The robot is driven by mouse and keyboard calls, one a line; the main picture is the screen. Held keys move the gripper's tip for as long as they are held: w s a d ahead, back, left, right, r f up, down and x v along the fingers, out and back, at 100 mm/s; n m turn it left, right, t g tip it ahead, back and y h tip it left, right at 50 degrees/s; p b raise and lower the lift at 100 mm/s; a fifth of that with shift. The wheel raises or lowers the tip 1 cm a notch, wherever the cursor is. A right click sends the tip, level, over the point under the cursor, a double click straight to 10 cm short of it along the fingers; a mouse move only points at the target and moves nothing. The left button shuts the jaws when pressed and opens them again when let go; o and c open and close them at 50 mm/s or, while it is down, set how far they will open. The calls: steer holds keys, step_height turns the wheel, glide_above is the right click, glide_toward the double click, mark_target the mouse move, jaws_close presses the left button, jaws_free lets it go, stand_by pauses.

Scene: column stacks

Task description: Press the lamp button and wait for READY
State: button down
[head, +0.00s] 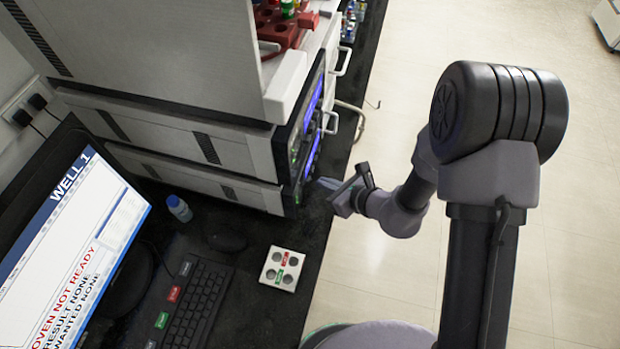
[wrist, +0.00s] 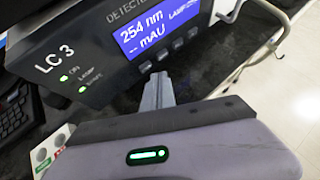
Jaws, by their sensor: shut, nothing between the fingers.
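The detector panel shows in the wrist view, marked LC 3 (wrist: 58,57). Its blue display (wrist: 158,30) reads "254 nm", "-- mAU" and a small line starting with LAMP. Several small grey buttons (wrist: 178,43) sit in a row below the display; their labels are not readable. Two green lights (wrist: 73,83) glow at the panel's lower left. My gripper (wrist: 158,82) is shut and empty, its fingertips just below the button row; whether they touch the panel I cannot tell. In the head view my gripper (head: 324,184) is beside the front of the stacked instruments (head: 308,130).
A monitor (head: 75,240) reads "OVEN NOT READY", "RESULT NONE", "WANTED NONE". A keyboard (head: 195,310), a small bottle (head: 179,208) and a white tray with round wells (head: 284,268) are on the black bench. White handles (head: 330,122) stick out beyond the instruments. Open floor lies to the right.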

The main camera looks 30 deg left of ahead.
steer(key=shift+a, duration=0.15)
steer(key=shift+s+a, duration=0.15)
steer(key=shift+a, duration=0.1)
steer(key=shift+s+a, duration=0.1)
steer(key=shift+a, duration=0.3)
stand_by(0.8)
steer(key=shift+d, duration=0.1)
steer(key=shift+w+d+b, duration=0.25)
steer(key=shift+d+b, duration=0.05)
steer(key=shift+d, duration=0.4)
steer(key=shift+w+d, duration=0.25)
steer(key=shift+d, duration=0.55)
steer(key=shift+w+d, duration=0.25)
steer(key=shift+d, duration=0.55)
steer(key=shift+w+d, duration=0.25)
steer(key=shift+d, duration=0.55)
